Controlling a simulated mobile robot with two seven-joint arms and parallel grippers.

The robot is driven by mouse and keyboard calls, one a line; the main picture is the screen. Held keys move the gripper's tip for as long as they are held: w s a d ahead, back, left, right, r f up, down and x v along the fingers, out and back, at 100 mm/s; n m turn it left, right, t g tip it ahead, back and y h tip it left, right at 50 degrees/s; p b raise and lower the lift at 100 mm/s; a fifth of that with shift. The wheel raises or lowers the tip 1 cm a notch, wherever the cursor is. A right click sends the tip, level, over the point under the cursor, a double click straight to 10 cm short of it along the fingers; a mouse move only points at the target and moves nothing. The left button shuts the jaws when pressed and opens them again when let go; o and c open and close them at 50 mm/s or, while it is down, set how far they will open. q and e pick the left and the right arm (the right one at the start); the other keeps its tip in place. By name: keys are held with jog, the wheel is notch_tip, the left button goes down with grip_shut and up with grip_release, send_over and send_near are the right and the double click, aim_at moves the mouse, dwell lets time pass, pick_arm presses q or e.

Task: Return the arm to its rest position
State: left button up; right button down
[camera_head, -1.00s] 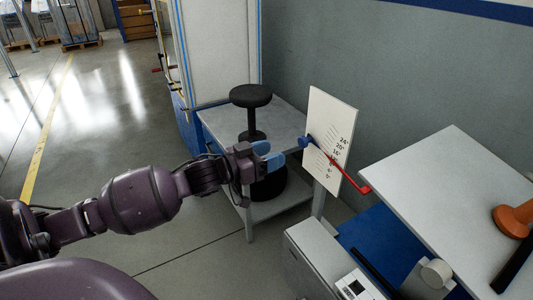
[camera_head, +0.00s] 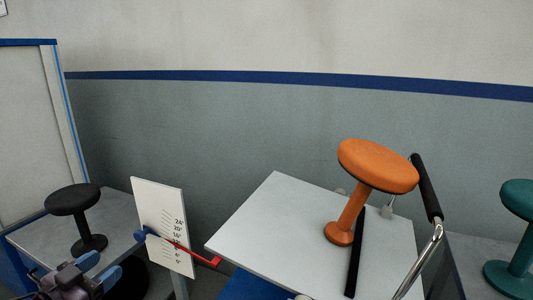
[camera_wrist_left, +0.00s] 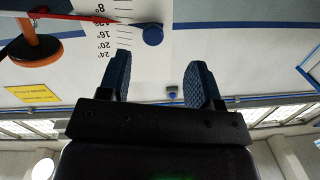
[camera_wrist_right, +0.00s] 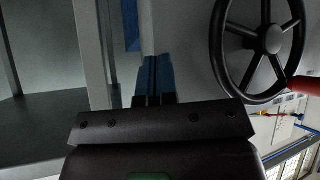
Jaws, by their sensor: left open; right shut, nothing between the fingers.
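My left gripper (camera_head: 98,268) shows at the bottom left of the head view, with its blue fingers apart and nothing between them. It is below and left of the white scale board (camera_head: 160,210) with its blue knob (camera_head: 140,235) and red pointer (camera_head: 205,257). In the left wrist view the open fingers (camera_wrist_left: 158,78) point toward the board, and the blue knob (camera_wrist_left: 152,34) lies beyond them, apart from both. My right gripper (camera_wrist_right: 154,80) shows only in its own wrist view, with its fingers together and empty. Most of both arms is hidden.
A black handwheel (camera_wrist_right: 263,40) with a red handle is right of my right gripper. A black stool (camera_head: 73,200) stands on a grey table at left. An orange stool (camera_head: 376,166) stands on a tilted light panel (camera_head: 275,225) beside a black bar. A green stool (camera_head: 515,245) is at far right.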

pick_arm(q)
jog(key=s+d+f+n+g+y+p, duration=0.1)
jog(key=s+d+f+g+p, duration=0.1)
jog(key=s+f, duration=0.4)
jog(key=s+d+f+n+g+y+p, duration=0.1)
jog(key=s+f, duration=0.5)
jog(key=s, duration=0.7)
jog(key=s+d+f+n+g+y+p, duration=0.2)
jog(key=s+d+f, duration=0.4)
jog(key=s, duration=0.3)
jog(key=d+y+p, duration=0.1)
jog(key=p, duration=0.1)
jog(key=shift+s+f+n+g+p, duration=0.15)
jog(key=shift+s+n+g+p, duration=0.05)
jog(key=shift+n+g+p, duration=0.1)
pick_arm(e)
notch_tip(320, 180, up, 6)
jog(key=shift+r+t, duration=0.2)
jog(key=shift+t, duration=0.1)
pick_arm(q)
jog(key=shift+d, duration=0.1)
pick_arm(e)
jog(key=shift+w+d+r, duration=0.15)
jog(key=shift+r, duration=0.1)
jog(key=shift+w, duration=0.2)
